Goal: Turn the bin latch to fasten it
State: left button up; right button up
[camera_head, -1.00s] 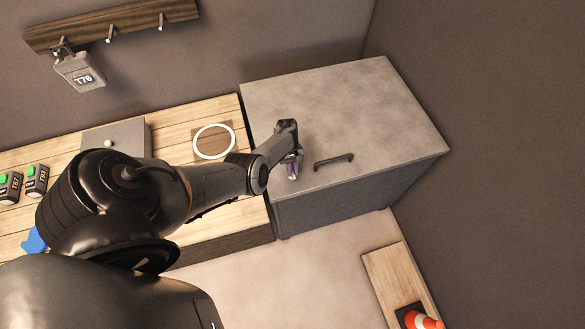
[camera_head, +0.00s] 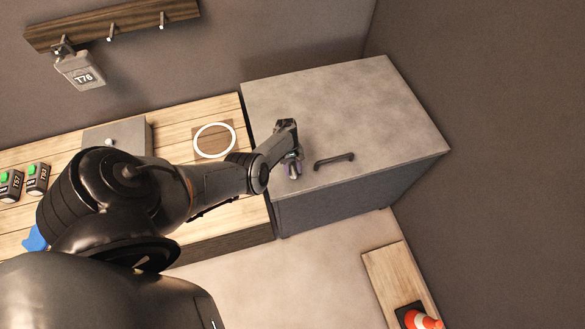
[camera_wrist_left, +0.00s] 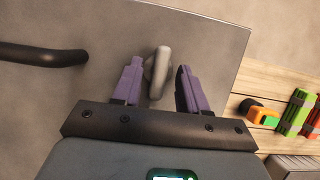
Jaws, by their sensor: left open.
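The bin (camera_head: 340,110) is a large grey box with a flat lid at the right of the head view. A dark handle (camera_head: 334,161) lies near the lid's front edge; it also shows in the left wrist view (camera_wrist_left: 40,54). The latch (camera_wrist_left: 158,72) is a small light-grey upright lever, seen in the left wrist view. My left gripper (camera_wrist_left: 157,82) is open, with one purple finger on each side of the latch and a gap to each. In the head view my left gripper (camera_head: 292,168) is over the lid's front left, hiding the latch. My right gripper is not seen.
A wooden bench (camera_head: 195,98) adjoins the bin on the left, holding a white ring (camera_head: 214,140), a grey box (camera_head: 118,137) and green-topped devices (camera_head: 37,178). A tag marked T76 (camera_head: 80,70) hangs from the wall rack.

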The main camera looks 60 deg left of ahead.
pick_arm(q)
jog(key=shift+r, duration=0.15)
jog(key=shift+a+r, duration=0.15)
jog(key=shift+r, duration=0.2)
jog(key=p+v, duration=0.2)
jog(key=v, duration=0.7)
jog(key=shift+a+r, duration=0.15)
jog(key=shift+r, duration=0.2)
